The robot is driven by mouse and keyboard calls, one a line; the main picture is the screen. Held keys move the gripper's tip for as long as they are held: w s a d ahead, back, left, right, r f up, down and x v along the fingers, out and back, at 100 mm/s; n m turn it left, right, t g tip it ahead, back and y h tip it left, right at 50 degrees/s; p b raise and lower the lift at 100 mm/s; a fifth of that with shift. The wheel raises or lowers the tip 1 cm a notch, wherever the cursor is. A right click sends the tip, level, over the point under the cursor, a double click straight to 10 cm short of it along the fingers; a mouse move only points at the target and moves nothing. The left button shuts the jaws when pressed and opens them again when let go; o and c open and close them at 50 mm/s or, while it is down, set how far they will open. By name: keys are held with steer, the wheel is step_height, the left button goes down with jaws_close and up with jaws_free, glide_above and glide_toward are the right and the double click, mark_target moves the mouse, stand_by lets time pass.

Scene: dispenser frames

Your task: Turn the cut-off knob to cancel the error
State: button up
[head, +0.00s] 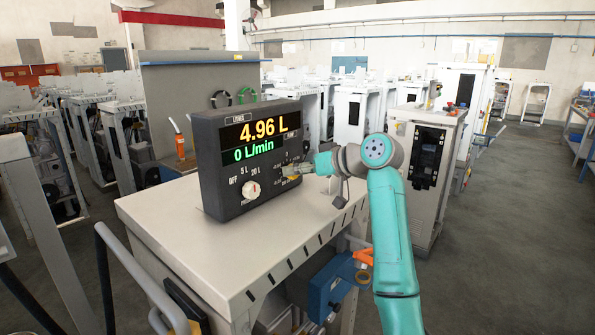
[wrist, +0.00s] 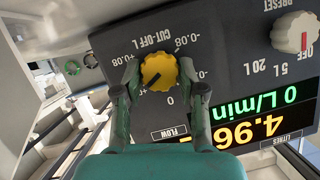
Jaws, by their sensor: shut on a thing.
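The wrist view shows the panel upside down. My gripper (wrist: 159,78) has one finger on each side of the knob and is shut on it. In the head view my gripper (head: 298,171) reaches the panel's lower right and partly hides the knob. A dark pointer mark shows on the knob, but its exact setting is hard to read. The display (head: 256,137) reads 4.96 L and 0 L/min.
A white and red preset knob (head: 251,190) sits at the panel's lower left, with marks OFF, 5 L and 20 L. The dispenser stands on a light cabinet top (head: 165,217). A second white cabinet (head: 424,160) stands to the right, with open floor beyond it.

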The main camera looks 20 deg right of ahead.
steer(key=o, duration=1.1)
steer(key=shift+o, duration=0.2)
steer(key=v, duration=1.2)
